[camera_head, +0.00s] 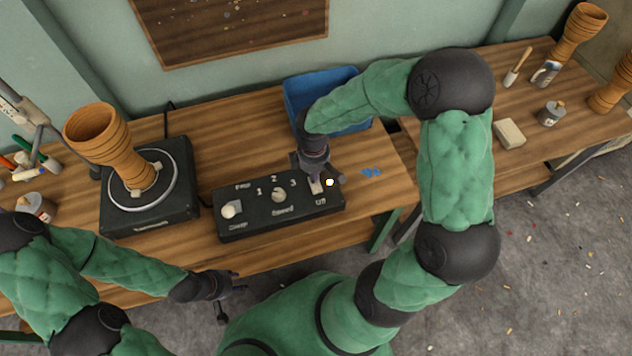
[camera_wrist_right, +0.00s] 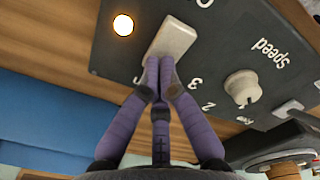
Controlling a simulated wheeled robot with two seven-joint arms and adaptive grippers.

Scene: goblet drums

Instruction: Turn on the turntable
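The turntable (camera_head: 148,218) is a black box with a round plate, and a tan ridged goblet drum (camera_head: 105,135) stands on it. The black control box (camera_head: 235,194) has a speed knob (camera_head: 278,195), a white on/off switch (camera_head: 317,186) and a lit round lamp (camera_head: 329,182). In the right wrist view the switch (camera_wrist_right: 175,38) and glowing lamp (camera_wrist_right: 123,25) are close up. My right gripper (camera_wrist_right: 161,76) has its purple fingers together, with the tips at the switch's edge; contact is unclear. It also shows above the box in the head view (camera_head: 314,176). My left gripper (camera_head: 230,292) is open and empty before the table.
A blue bin (camera_head: 302,88) stands behind the control box, beneath my right forearm. Pens and a small jar (camera_head: 36,206) are at the left. A second table at the right holds goblet drums (camera_head: 575,30), a sponge-like block (camera_head: 509,133) and tools.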

